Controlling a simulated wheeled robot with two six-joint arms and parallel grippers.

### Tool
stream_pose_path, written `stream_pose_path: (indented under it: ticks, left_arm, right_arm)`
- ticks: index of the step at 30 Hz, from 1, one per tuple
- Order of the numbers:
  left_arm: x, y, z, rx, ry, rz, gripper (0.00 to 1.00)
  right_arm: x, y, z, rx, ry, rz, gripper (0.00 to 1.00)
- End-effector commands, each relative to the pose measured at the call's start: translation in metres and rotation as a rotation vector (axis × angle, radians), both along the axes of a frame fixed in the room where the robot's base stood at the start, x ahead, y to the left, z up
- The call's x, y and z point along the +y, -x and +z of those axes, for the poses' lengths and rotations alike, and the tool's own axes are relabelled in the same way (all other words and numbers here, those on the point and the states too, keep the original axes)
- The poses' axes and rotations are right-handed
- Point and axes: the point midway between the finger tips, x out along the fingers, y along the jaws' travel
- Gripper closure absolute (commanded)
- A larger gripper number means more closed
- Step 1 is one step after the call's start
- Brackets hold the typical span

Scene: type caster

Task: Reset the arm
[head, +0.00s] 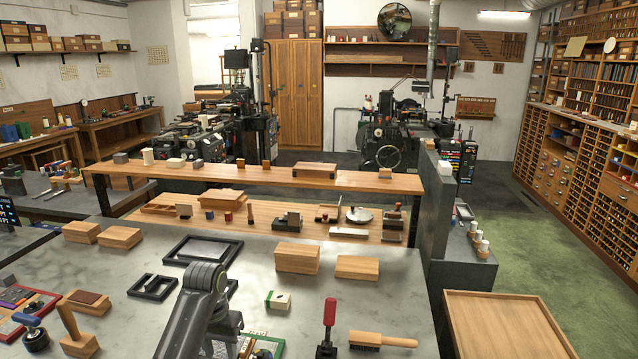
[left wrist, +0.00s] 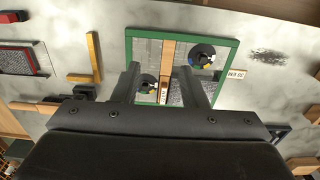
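My left arm (head: 195,310) rises into the lower middle of the head view over the grey stone table (head: 370,230). Its gripper is mostly hidden there behind the arm. In the left wrist view my left gripper (left wrist: 160,72) is open, with its two fingers apart and nothing held between them. It is over a green-framed tray (left wrist: 235,62) with a wooden divider (left wrist: 168,52) and small round dark items inside. Part of this tray shows in the head view (head: 277,350) beside the arm. My right arm and gripper are not in view.
A red-handled tool (head: 329,315) and a wooden brush (head: 383,340) are right of the arm. Wooden blocks (head: 297,258), a dark frame (head: 204,250) and a wooden mallet (head: 72,325) lie around it. A wooden shelf (head: 340,182) stands behind. Bare table lies between the items.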

Motion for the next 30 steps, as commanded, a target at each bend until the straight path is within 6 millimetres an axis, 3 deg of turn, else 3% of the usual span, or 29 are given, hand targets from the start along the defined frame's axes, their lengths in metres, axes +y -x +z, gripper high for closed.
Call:
stream_pose_path:
  ticks: [11, 16, 24, 30]
  left_arm:
    - [0.017, 0.040, -0.046, -0.042, -0.001, 0.030, 0.61]
    - [0.029, 0.074, -0.073, -0.073, -0.003, 0.052, 0.61]
    - [0.055, 0.169, -0.115, -0.155, -0.023, 0.110, 0.61]
    - [0.071, 0.248, -0.120, -0.220, -0.051, 0.153, 0.61]
  right_arm:
    - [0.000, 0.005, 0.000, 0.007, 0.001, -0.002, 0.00]
    - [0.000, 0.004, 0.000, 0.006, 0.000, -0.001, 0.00]
    - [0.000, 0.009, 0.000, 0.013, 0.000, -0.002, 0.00]
    - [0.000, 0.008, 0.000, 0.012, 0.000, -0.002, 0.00]
